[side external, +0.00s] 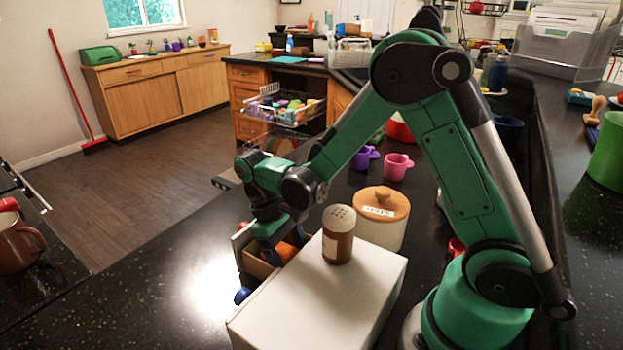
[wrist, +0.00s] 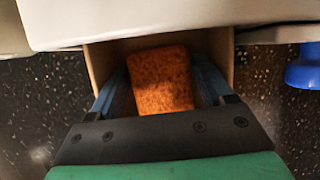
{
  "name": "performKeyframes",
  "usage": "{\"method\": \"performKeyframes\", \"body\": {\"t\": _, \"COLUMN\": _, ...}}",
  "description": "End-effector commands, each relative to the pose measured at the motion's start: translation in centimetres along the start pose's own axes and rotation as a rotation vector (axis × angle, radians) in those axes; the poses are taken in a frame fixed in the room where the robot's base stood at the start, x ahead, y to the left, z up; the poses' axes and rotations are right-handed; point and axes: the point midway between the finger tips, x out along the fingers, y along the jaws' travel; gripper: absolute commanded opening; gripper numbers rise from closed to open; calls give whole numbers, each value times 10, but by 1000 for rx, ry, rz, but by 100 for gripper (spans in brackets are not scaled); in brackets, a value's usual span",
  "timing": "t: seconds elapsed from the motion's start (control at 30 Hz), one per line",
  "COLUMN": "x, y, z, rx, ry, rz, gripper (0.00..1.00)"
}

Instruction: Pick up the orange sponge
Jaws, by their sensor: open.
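The orange sponge (wrist: 160,82) lies in a small tan box (wrist: 100,62) beside the white box. In the wrist view it sits between the two blue fingers of my gripper (wrist: 160,88), which is open, one finger on each side. Its near end is hidden by the gripper's dark front plate. In the side view, my gripper (side external: 272,238) points down into the tan box (side external: 258,266), and part of the sponge (side external: 287,251) shows beneath it. I cannot tell whether either finger touches the sponge.
A white box (side external: 325,300) stands right against the tan box, with a brown shaker (side external: 338,236) on top. A lidded jar (side external: 381,218), a pink mug (side external: 396,167) and a purple mug (side external: 364,158) stand behind. A blue object (side external: 243,295) is near the tan box.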

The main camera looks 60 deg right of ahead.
Motion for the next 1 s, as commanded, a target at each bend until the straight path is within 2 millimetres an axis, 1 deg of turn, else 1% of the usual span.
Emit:
{"method": "performKeyframes", "body": {"t": 0.03, "x": 0, "y": 0, "z": 0, "rx": 0, "ry": 0, "rz": 0, "gripper": 74}}
{"method": "performKeyframes", "body": {"t": 0.07, "x": 0, "y": 0, "z": 0, "rx": 0, "ry": 0, "rz": 0, "gripper": 71}}
{"method": "performKeyframes", "body": {"t": 0.1, "x": 0, "y": 0, "z": 0, "rx": 0, "ry": 0, "rz": 0, "gripper": 59}}
{"method": "performKeyframes", "body": {"t": 0.17, "x": 0, "y": 0, "z": 0, "rx": 0, "ry": 0, "rz": 0, "gripper": 42}}
{"method": "performKeyframes", "body": {"t": 0.2, "x": 0, "y": 0, "z": 0, "rx": 0, "ry": 0, "rz": 0, "gripper": 31}}
{"method": "performKeyframes", "body": {"t": 0.27, "x": 0, "y": 0, "z": 0, "rx": 0, "ry": 0, "rz": 0, "gripper": 16}}
{"method": "performKeyframes", "body": {"t": 0.5, "x": -1, "y": 0, "z": 0, "rx": 0, "ry": 0, "rz": 0, "gripper": 16}}
{"method": "performKeyframes", "body": {"t": 0.67, "x": -7, "y": 0, "z": 2, "rx": 0, "ry": 0, "rz": 0, "gripper": 16}}
{"method": "performKeyframes", "body": {"t": 0.87, "x": -28, "y": 0, "z": 12, "rx": 0, "ry": 0, "rz": 0, "gripper": 16}}
{"method": "performKeyframes", "body": {"t": 1.0, "x": -50, "y": 0, "z": 21, "rx": 0, "ry": 0, "rz": 0, "gripper": 16}}
